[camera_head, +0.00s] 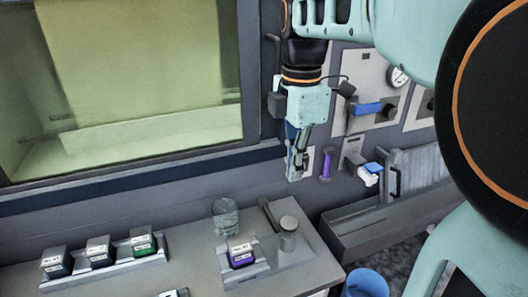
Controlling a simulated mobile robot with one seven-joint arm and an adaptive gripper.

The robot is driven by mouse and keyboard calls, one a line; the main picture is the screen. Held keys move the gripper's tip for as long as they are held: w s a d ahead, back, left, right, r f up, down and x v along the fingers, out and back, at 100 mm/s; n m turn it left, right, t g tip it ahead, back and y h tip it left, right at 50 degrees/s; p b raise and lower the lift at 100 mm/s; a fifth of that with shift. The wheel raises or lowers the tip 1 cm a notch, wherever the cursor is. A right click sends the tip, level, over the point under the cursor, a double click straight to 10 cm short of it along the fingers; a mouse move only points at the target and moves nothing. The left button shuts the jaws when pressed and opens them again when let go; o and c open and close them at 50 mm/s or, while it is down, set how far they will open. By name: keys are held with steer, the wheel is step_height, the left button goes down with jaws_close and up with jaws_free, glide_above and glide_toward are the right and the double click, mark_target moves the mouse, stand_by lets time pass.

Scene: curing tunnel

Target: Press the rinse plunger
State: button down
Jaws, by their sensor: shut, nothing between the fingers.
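My gripper (296,172) points down in front of the grey wall, above the back edge of the bench. Its fingers are shut and empty. A grey, round-topped cylinder (288,232) stands upright on the right end of the bench and looks like a plunger, but I see no label on it. My gripper is above and behind it in the picture, apart from it. A wall fitting with a blue top and white body (369,173) is right of my gripper; I cannot tell its function.
A clear jar (226,215) and a purple-labelled block (241,256) stand near the cylinder. A rack (110,274) holds labelled blocks at left. A purple handle (326,164) and a blue handle (367,109) are on the wall. A blue bucket (366,283) is at lower right.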

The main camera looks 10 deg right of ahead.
mark_target(290, 222)
step_height(290, 222, down, 12)
steer(key=shift+f+b, duration=0.15)
steer(key=shift+b, duration=0.35)
